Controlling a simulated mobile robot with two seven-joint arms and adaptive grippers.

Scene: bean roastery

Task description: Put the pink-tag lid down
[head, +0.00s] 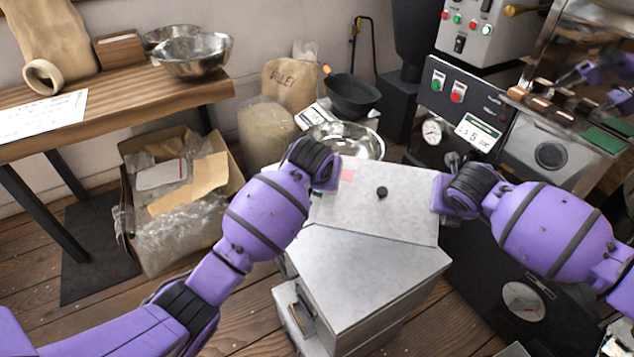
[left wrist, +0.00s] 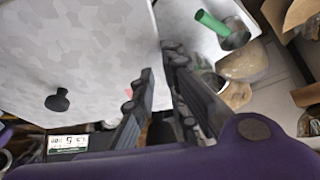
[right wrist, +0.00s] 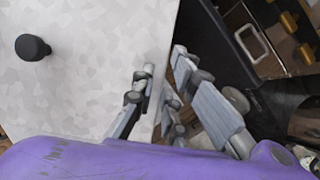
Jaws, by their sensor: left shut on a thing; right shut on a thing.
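The grey metal lid (head: 400,212), with a black knob (head: 382,193) and a pink tag (head: 346,175), is held roughly level between my grippers. My left gripper (head: 322,178) is shut on its left edge, and my right gripper (head: 446,200) on its right edge. The lid fills much of the left wrist view (left wrist: 90,50) and the right wrist view (right wrist: 85,95), its edge between the fingers of each. In the head view it overlaps the far part of a grey metal bin (head: 350,280); I cannot tell the gap or contact between them. The fingertips are mostly hidden in the head view.
A steel bowl (head: 365,143) and a scale with a black pan (head: 352,95) are behind the lid. A cardboard box of packing (head: 140,235) stands left, beside the wooden bench (head: 120,95). The roaster machine (head: 480,110) is close on the right. A green-handled scoop (left wrist: 212,23) shows in the left wrist view.

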